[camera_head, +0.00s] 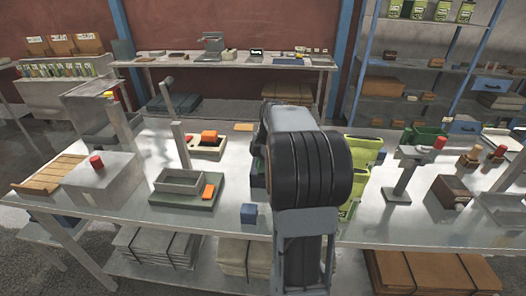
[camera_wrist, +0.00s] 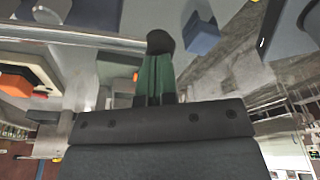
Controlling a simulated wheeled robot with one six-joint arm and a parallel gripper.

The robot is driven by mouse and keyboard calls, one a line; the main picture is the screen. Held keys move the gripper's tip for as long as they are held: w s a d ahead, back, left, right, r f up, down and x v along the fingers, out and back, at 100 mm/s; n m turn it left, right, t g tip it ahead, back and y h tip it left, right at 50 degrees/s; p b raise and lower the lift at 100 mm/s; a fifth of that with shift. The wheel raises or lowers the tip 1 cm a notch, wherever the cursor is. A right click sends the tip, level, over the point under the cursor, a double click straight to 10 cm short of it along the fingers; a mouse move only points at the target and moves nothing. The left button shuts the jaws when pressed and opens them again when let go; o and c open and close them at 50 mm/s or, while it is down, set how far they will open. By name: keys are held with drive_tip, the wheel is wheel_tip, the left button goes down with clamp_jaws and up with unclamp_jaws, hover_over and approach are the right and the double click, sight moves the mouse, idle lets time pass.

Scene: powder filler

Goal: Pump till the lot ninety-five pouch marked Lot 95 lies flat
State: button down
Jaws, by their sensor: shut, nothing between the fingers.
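Green pouches (camera_head: 366,146) stand on the table just right of my arm, partly hidden behind it; their markings are too small to read, so I cannot tell which is Lot 95. No pump can be named surely. A grey box with a red knob (camera_head: 103,182) stands at the table's left, and a grey post device with a red top (camera_head: 410,165) stands right of the pouches.
A grey tray (camera_head: 180,182) with an orange block (camera_head: 208,191) and a small blue block (camera_head: 249,213) lie left of my arm. A wooden rack (camera_head: 48,172) is far left. More pouches stand on the back shelf (camera_head: 440,10). Bare tabletop shows along the front edge.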

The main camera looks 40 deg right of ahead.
drive_tip(key=shift+w+d+r+p, duration=0.15)
drive_tip(key=shift+r+p, duration=1.1)
drive_tip(key=shift+r, duration=0.3)
drive_tip(key=shift+w+d+r+p, duration=0.1)
drive_tip(key=shift+r+p, duration=1.15)
drive_tip(key=shift+r, duration=0.4)
idle(0.6)
drive_tip(key=shift+r+p, duration=2.35)
drive_tip(key=shift+r, duration=0.6)
